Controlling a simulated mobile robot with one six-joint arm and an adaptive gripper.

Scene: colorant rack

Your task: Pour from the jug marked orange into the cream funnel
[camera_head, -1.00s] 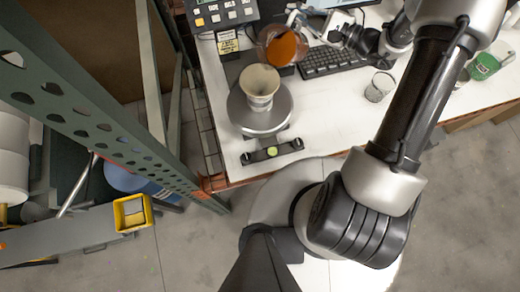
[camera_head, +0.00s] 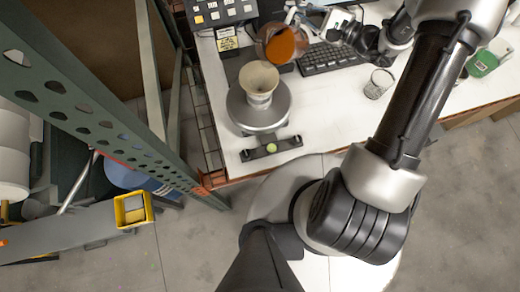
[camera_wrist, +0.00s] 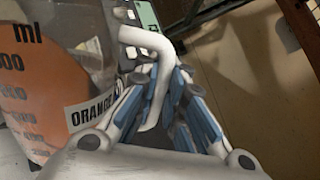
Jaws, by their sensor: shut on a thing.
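The clear jug (camera_head: 283,44) with orange liquid is in the air, tilted, behind and slightly right of the cream funnel (camera_head: 258,77). The funnel sits upright in a container on a round grey plate (camera_head: 275,117). In the wrist view, the jug (camera_wrist: 45,75) fills the left side, with an ORANGE label and ml marks. Its white handle (camera_wrist: 148,40) runs between the fingers of my gripper (camera_wrist: 168,78), which is shut on it. I cannot make out a stream of liquid between the jug and funnel.
A keyboard (camera_head: 333,58) lies right of the jug. A wire-mesh cup (camera_head: 379,84) and a green item (camera_head: 482,63) stand farther right. A button panel (camera_head: 220,12) is at the back left. A green perforated rack post (camera_head: 90,120) rises left of the bench.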

